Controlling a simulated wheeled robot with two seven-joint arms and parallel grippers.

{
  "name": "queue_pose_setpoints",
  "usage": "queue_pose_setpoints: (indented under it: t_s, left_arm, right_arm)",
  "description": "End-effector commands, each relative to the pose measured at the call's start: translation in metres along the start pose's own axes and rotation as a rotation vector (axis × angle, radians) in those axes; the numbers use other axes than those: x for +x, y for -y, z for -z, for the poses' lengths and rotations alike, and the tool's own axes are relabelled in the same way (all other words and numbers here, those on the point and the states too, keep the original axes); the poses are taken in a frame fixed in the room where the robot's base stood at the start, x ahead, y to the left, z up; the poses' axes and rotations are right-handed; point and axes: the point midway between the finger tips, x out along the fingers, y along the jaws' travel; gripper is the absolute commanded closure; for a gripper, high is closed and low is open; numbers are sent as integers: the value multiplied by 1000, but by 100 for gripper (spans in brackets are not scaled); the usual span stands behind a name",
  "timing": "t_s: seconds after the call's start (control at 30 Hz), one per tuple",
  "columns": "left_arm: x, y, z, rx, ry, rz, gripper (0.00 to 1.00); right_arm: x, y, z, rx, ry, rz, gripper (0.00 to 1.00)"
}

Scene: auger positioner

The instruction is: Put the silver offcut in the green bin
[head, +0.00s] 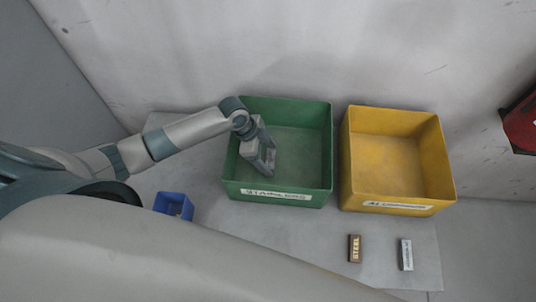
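The silver offcut (406,254) is a small pale block with a dark-lettered label, lying near the right end of the grey table. The green bin (278,195) stands at the middle back, with a white label on its front wall. Its visible floor looks bare. My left gripper (264,166) hangs over the left part of the green bin, pointing down, with a gap between its fingers and nothing seen between them. It is well to the left of the silver offcut. My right gripper is out of view.
A yellow bin (400,207) with a white label stands right of the green bin. A brown block marked STEEL (355,248) lies left of the silver offcut. A small blue box (173,205) sits left of the green bin. A wall (300,50) is behind; a red object (521,122) is at right.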

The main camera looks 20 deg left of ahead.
Motion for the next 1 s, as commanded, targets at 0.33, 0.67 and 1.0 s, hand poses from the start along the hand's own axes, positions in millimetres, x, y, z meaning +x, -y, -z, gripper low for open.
queue_pose_setpoints:
  t_s: [0.33,0.67,1.0]
  left_arm:
    - [-1,0,0,0,0,0,19]
    - [-25,1,1,1,-1,1,19]
    - [-84,1,0,2,0,2,19]
  right_arm:
    - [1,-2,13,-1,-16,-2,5]
    - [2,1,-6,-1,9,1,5]
    - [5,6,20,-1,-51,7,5]
